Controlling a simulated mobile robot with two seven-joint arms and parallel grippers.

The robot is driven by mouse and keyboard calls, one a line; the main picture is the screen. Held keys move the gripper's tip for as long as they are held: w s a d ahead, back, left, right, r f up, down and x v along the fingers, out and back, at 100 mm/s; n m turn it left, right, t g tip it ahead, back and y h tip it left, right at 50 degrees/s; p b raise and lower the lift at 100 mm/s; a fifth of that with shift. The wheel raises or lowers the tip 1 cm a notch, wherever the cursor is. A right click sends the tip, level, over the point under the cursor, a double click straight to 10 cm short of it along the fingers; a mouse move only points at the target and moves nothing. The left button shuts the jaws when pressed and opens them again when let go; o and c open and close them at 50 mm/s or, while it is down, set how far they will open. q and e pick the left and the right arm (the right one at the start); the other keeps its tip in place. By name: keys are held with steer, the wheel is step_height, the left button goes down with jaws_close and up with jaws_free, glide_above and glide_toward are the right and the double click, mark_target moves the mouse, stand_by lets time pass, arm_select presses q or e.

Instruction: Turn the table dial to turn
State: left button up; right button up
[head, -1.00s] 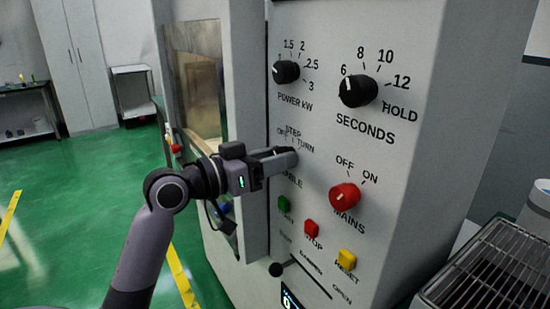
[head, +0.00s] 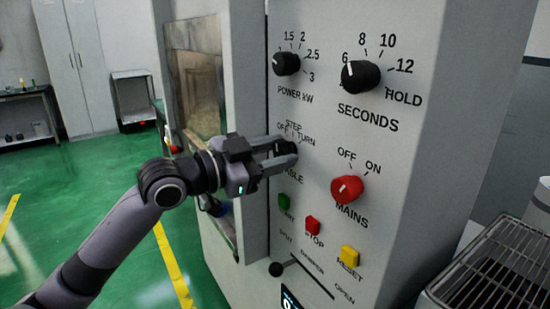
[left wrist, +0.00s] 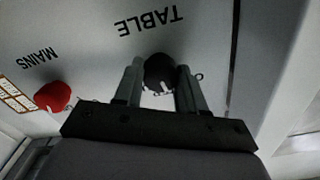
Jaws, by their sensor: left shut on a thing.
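The black table dial (head: 286,149) is on the white front panel, under the marks OFF, STEP and TURN. It also shows in the left wrist view (left wrist: 158,72), with the word TABLE beyond it. My left gripper (head: 284,152) reaches it from the left, with its two fingers on either side of the knob, shut on it. In the left wrist view the fingers (left wrist: 160,82) flank the dial. The fingers partly cover the dial and its pointer in the head view, so I cannot tell its exact setting. My right gripper is not in view.
Near the table dial are the red mains knob (head: 347,189), the power dial (head: 286,64) and the seconds dial (head: 360,76). Below are green (head: 284,201), red (head: 312,225) and yellow (head: 349,256) buttons. A wire rack (head: 500,265) stands at right.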

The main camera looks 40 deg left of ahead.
arm_select(q)
steer(key=shift+m, duration=1)
steer(key=m, duration=0.3)
steer(key=shift+m, duration=0.3)
steer(key=m, duration=0.2)
steer(key=shift+m, duration=0.3)
steer(key=shift+m+p, duration=0.35)
steer(key=shift+m, duration=1.05)
steer(key=o, duration=1.1)
steer(key=shift+s+f, duration=0.1)
